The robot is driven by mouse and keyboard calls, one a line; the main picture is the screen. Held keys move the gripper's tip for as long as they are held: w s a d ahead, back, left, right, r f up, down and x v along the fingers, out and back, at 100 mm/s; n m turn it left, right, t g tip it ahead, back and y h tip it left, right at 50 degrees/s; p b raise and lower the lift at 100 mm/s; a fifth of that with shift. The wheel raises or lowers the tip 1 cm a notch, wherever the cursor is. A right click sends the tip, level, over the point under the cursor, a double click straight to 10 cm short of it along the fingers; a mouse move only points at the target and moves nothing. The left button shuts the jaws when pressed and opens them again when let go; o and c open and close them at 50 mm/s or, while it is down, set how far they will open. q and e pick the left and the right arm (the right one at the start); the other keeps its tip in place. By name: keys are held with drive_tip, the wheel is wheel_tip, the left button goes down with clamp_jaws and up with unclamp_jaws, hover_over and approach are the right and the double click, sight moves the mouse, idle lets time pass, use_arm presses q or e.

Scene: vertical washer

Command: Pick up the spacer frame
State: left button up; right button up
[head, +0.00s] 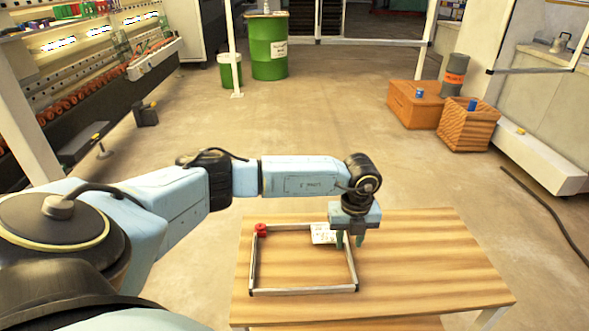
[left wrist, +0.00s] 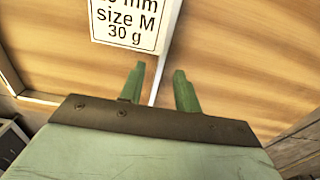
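The spacer frame (head: 302,290) is a thin grey rectangle lying flat on the wooden table (head: 420,270). A white label (head: 323,234) sits at its far right corner and a red piece (head: 261,230) at its far left corner. My left gripper (head: 349,241) points down over the frame's right side near the label, with its green fingers apart. In the left wrist view, the frame's thin bar (left wrist: 161,62) runs between the open fingers (left wrist: 159,70), with a gap on each side. The label (left wrist: 130,22) there reads "size M 30 g". My right gripper is not in view.
The table's right part is bare. Beyond it, the floor is open. A green barrel (head: 269,48) stands at the back, an orange box (head: 415,104) and a wooden crate (head: 467,127) at the right. A long rack (head: 80,85) lines the left.

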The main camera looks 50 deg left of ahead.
use_arm(q)
wheel_tip(320, 180, down, 2)
drive_tip(key=shift+f, duration=0.1)
clamp_jaws()
idle(0.4)
